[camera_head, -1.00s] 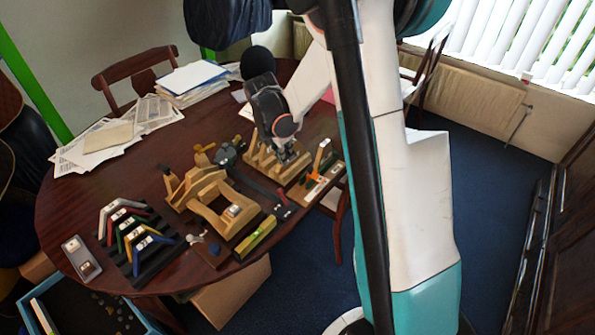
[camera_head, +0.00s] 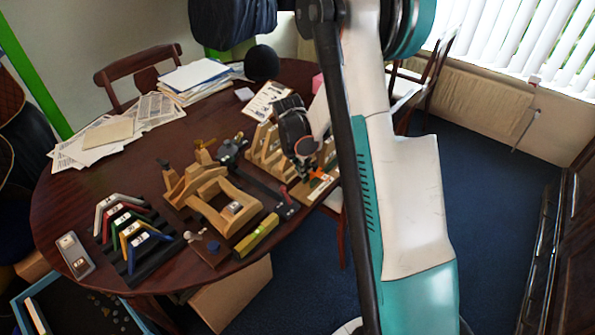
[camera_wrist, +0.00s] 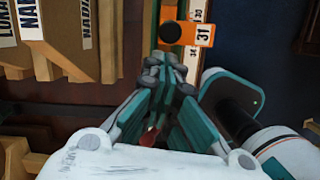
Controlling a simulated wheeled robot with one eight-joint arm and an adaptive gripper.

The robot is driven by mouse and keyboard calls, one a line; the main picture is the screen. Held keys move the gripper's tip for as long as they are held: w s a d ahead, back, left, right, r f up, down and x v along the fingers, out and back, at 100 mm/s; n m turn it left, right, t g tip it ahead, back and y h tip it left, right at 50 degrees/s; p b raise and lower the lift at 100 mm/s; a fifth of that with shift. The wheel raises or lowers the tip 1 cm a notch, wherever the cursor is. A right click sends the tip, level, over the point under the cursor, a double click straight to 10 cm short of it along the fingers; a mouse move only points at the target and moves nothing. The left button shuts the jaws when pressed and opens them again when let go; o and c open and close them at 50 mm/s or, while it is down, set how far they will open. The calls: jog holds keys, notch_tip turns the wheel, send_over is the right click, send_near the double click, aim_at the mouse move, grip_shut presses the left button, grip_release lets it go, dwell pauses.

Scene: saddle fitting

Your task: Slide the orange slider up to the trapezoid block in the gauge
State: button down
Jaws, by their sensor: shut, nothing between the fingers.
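The orange slider (camera_wrist: 205,34) has a black round knob and a "31" label in the wrist view. It sits across the gauge's white number scale (camera_wrist: 197,8). In the head view the slider (camera_head: 317,175) is partly hidden by my gripper. The gauge (camera_head: 309,194) is a narrow wooden board at the table's right edge. My gripper (camera_wrist: 170,62) is shut and empty, with its fingertips just below the slider in the wrist picture; I cannot tell whether they touch it. In the head view my gripper (camera_head: 311,169) is over the gauge. I cannot make out the trapezoid block.
A wooden rack (camera_head: 264,152) with labelled pieces stands left of the gauge. A wooden frame (camera_head: 205,199), a yellow-green bar (camera_head: 257,234) and a black stand of coloured angles (camera_head: 142,262) lie farther left. Papers (camera_head: 103,138) cover the back left. The table edge is close to the gauge.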

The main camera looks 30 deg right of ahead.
jog(key=shift+d, duration=0.25)
jog(key=shift+w+d+f, duration=0.1)
jog(key=shift+w+d, duration=0.15)
jog(key=shift+d, duration=0.45)
